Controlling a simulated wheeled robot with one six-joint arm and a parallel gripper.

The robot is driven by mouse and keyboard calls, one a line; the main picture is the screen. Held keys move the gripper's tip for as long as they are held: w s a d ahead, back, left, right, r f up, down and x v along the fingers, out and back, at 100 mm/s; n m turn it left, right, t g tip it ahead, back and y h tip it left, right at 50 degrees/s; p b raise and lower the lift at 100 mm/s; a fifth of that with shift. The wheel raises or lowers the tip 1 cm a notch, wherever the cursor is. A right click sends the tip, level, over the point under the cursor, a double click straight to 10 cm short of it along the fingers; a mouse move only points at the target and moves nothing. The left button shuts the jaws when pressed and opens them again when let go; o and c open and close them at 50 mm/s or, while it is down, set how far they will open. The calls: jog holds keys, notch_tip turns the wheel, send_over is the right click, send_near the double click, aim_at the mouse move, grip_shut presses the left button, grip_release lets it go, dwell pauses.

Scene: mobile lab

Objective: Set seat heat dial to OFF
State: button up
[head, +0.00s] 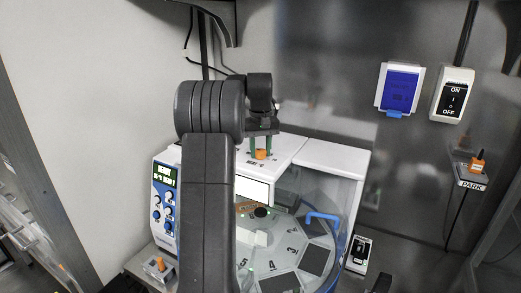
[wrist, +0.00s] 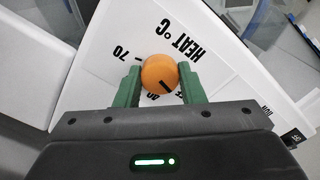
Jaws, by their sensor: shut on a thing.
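The seat heat dial (wrist: 160,74) is an orange round knob with a black pointer mark, on a white top panel lettered "HEAT °C" and "70". In the wrist view the pointer is toward the lower right of the knob. My gripper (wrist: 160,82) has its two green fingers shut on the knob, one on each side. The fingers and palm hide part of the lettering below it, so the OFF mark is not readable. In the head view the dial (head: 261,154) shows small and orange between the fingertips of my gripper (head: 261,150), on top of the white machine.
The white machine has a control panel (head: 164,205) with blue knobs and a round numbered carousel (head: 280,255) with a blue handle (head: 322,217). On the wall are a blue-covered box (head: 400,89), an ON/OFF switch (head: 452,97) and a PARK holder (head: 471,178).

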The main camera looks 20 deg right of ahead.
aim_at(260, 151)
jog(key=o, duration=1)
jog(key=shift+r, duration=0.1)
notch_tip(260, 151, up, 14)
jog(key=shift+f, duration=0.1)
jog(key=shift+f, duration=0.1)
notch_tip(260, 151, down, 14)
jog(key=shift+r, duration=0.1)
dwell(0.6)
